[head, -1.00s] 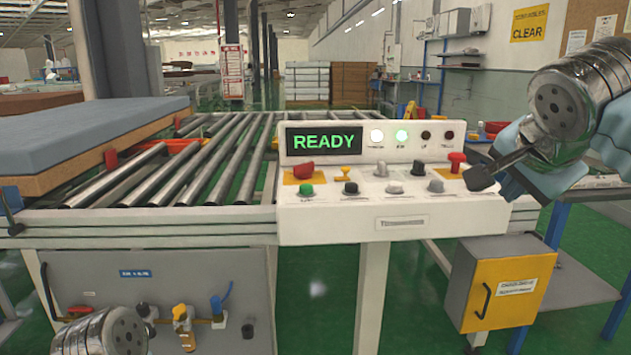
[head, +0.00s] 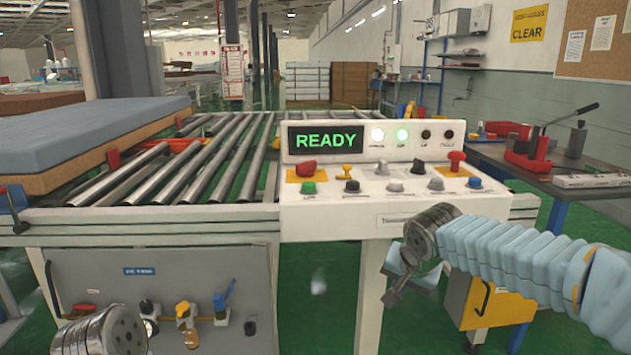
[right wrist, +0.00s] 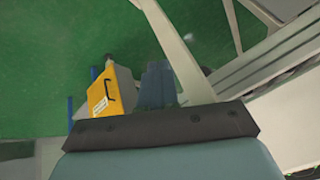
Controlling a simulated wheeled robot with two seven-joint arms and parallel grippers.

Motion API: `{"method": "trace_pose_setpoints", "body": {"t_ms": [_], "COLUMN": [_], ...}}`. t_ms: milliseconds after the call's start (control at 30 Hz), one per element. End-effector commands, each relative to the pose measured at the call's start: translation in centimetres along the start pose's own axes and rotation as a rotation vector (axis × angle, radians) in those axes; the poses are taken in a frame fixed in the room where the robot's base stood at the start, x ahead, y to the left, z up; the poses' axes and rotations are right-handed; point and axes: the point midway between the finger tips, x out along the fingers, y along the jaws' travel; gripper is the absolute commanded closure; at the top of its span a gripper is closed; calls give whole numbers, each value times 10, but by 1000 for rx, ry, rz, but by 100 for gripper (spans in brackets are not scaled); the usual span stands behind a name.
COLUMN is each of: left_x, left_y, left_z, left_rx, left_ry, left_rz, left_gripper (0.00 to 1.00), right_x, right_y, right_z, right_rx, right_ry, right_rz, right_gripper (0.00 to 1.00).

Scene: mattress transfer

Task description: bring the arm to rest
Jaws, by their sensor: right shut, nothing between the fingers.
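My right gripper (head: 392,297) shows in the head view below the right part of the white control panel (head: 395,217), in front of the panel's leg. It is shut and empty, its dark fingertips pointing down and left. My right arm, in a light blue sleeve, comes in from the right edge. The right wrist view shows a dark bar and a blue-grey surface up close. My left arm shows only as a metal joint at the bottom left of the head view; the left gripper is out of frame.
The control panel's display (head: 325,141) reads READY. A yellow box (head: 497,305) is behind my right arm and shows in the right wrist view (right wrist: 103,95). A roller conveyor (head: 205,165) and a blue-grey mattress (head: 90,130) are at left. A workbench (head: 590,190) with a red tool is at right.

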Motion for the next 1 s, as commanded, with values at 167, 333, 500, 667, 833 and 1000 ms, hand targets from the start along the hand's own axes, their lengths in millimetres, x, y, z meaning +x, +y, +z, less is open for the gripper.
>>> {"method": "trace_pose_setpoints", "body": {"t_ms": [167, 333, 500, 667, 833, 1000], "left_x": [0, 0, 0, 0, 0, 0], "left_y": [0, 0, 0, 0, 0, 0], "left_z": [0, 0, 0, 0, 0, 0], "left_rx": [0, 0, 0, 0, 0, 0], "left_ry": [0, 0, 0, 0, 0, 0], "left_rz": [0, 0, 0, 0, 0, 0], "left_gripper": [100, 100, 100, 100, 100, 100], "right_x": [133, 220, 258, 260, 257, 257], "right_y": [16, 56, 111, 149, 161, 161], "right_z": [97, 212, 324, 386, 405, 404], "right_rx": [-153, -210, -218, -229, -241, -242], "right_ry": [-229, -397, -493, -528, -532, -530], "right_rz": [-70, -155, -189, -173, -162, -163], "right_gripper": [100, 100, 100, 100, 100, 100]}}
